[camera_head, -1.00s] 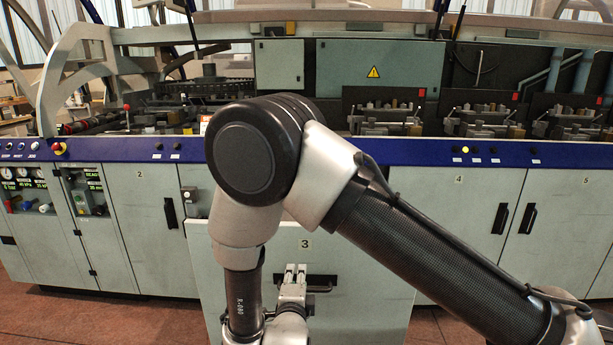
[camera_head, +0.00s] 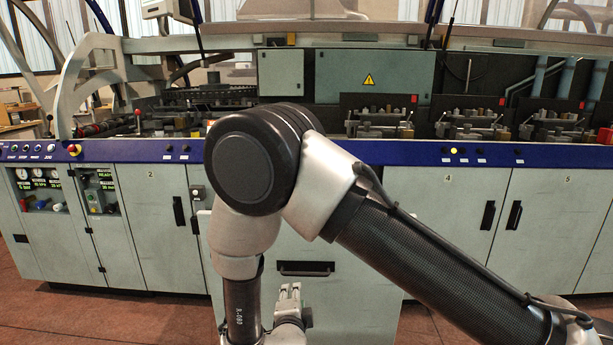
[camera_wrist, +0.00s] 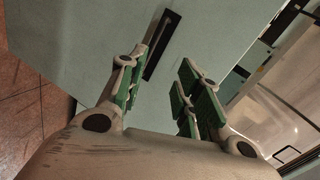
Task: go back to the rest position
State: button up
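My gripper (camera_head: 290,290) hangs low in the head view, in front of the pale grey-green panel of the machine (camera_head: 340,250), below and left of that panel's dark bar handle (camera_head: 305,268). In the wrist view my gripper (camera_wrist: 160,72) shows its green-padded fingers spread apart, with nothing between them. Beyond the fingers the dark handle (camera_wrist: 162,45) shows against the panel, apart from them. My folded arm hides part of the machine in the head view.
The long machine spans the head view, with a blue rail (camera_head: 400,153), numbered doors and gauges (camera_head: 40,180) at the left. A red emergency button (camera_head: 74,150) sits on the rail. Reddish floor (camera_head: 80,315) shows clear at the lower left.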

jog(key=s+a+f+n+g+y, duration=0.2)
jog(key=s+a+f+n+g, duration=0.1)
jog(key=s+f+n+g, duration=0.7)
jog(key=s+d+r+n, duration=0.2)
jog(key=s+d+r, duration=0.1)
jog(key=d+r, duration=1)
jog(key=s+d+r+n+h, duration=0.1)
jog(key=s+d+r+n, duration=0.1)
jog(key=d+r, duration=1.2)
jog(key=s+d+r+n+h, duration=0.1)
jog(key=s+d+r, duration=0.4)
jog(key=d+r, duration=0.9)
jog(key=shift+d+n, duration=0.6)
jog(key=shift+d, duration=0.35)
jog(key=shift+w+a, duration=0.1)
